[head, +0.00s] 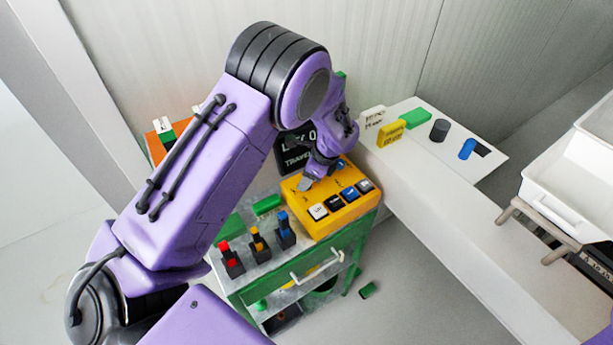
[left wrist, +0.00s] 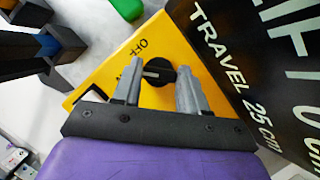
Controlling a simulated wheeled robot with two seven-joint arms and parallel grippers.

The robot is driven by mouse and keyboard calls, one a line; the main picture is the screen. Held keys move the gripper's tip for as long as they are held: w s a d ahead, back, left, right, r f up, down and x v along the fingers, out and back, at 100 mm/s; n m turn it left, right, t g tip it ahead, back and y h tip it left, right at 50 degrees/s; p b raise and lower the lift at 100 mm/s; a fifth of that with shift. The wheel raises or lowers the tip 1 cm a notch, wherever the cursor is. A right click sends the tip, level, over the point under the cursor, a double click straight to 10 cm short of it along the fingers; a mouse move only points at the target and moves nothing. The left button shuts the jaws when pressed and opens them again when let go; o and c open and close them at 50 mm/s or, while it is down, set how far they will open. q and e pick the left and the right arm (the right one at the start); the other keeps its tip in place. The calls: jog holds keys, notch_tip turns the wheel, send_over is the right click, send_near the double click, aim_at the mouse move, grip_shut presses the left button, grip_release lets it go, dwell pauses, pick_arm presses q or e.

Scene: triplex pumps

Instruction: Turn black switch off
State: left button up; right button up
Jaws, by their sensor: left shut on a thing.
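The yellow control box (head: 318,223) sits on the green cart, with several square buttons along its front edge. In the left wrist view, its yellow top (left wrist: 150,36) bears a round black switch (left wrist: 165,71) with a raised bar. The word OFF is printed on the yellow beside the switch. My left gripper (head: 306,184) is over the box. In the left wrist view, its grey fingers (left wrist: 158,84) stand on either side of the black switch, shut on it. The switch is hidden by the gripper in the head view. My right gripper is not in view.
A black sign (left wrist: 258,65) reading TRAVEL stands close beside the box. Red, yellow and blue levers (head: 257,243) stand on the cart's front left. A white bench (head: 443,205) with blocks lies to the right, and a white bin (head: 575,170) stands beyond.

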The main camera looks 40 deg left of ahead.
pick_arm(q)
jog(key=m+t, duration=0.1)
jog(key=m, duration=0.3)
jog(key=shift+d+m+t, duration=0.1)
jog(key=shift+m+t, duration=0.2)
jog(key=shift+t, duration=0.1)
jog(key=shift+s+m+t, duration=0.15)
jog(key=shift+m+t, duration=0.45)
jog(key=shift+m, duration=1)
jog(key=o, duration=0.8)
jog(key=shift+m, duration=0.3)
jog(key=shift+r, duration=0.15)
jog(key=b+v, duration=0.1)
jog(key=v, duration=0.4)
jog(key=s+d+b, duration=0.1)
jog(key=d, duration=0.2)
jog(key=s+d+b, duration=0.1)
jog(key=s+d, duration=0.1)
jog(key=d, duration=0.1)
jog(key=s+d+b, duration=0.1)
jog(key=d, duration=0.3)
jog(key=shift+s+f, duration=0.2)
jog(key=shift+s+d+r, duration=0.1)
jog(key=shift+s+d, duration=0.2)
jog(key=shift+d, duration=0.2)
